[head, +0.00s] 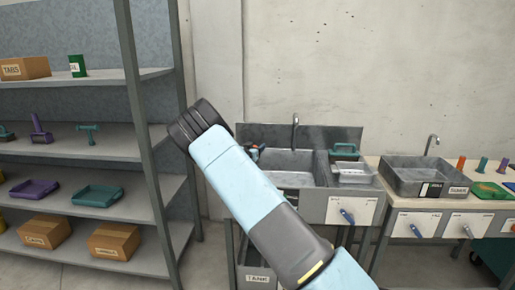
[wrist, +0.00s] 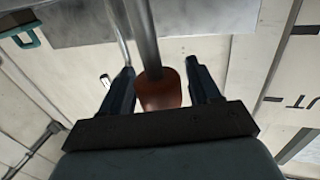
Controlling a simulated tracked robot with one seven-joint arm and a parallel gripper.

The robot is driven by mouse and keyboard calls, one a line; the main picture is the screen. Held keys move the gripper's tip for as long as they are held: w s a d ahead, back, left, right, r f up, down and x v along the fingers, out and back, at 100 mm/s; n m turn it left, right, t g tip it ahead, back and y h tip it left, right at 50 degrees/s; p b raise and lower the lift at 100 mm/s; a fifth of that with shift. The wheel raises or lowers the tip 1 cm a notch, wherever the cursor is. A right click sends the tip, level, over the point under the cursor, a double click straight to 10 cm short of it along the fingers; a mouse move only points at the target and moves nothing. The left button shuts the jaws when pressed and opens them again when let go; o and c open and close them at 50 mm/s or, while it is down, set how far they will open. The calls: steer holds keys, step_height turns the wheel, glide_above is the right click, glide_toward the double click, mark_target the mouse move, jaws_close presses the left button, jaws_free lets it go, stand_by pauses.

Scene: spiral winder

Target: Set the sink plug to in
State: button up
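In the wrist view a reddish-brown grip (wrist: 160,92) on a grey metal rod (wrist: 145,35) stands between the two fingers of my gripper (wrist: 163,88). The fingers are apart, one on each side of the grip; a narrow gap shows on the right, and I cannot tell whether the left finger touches. A pale plate with the letters "UT" (wrist: 298,102) lies to the right. In the head view the metal sink (head: 290,178) stands behind my arm, with a tap (head: 295,130) at its back. My gripper cannot be made out clearly there, and the plug itself is not visible.
A second basin (head: 420,178) stands on the counter at the right. A teal-handled item (head: 345,152) is beside the sink. Shelves (head: 85,147) with boxes and trays fill the left.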

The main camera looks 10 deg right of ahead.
jaws_close()
stand_by(0.3)
steer(key=shift+s+d+f, duration=0.1)
steer(key=shift+f, duration=2.45)
steer(key=shift+o, duration=0.3)
jaws_free()
steer(key=shift+o, duration=0.2)
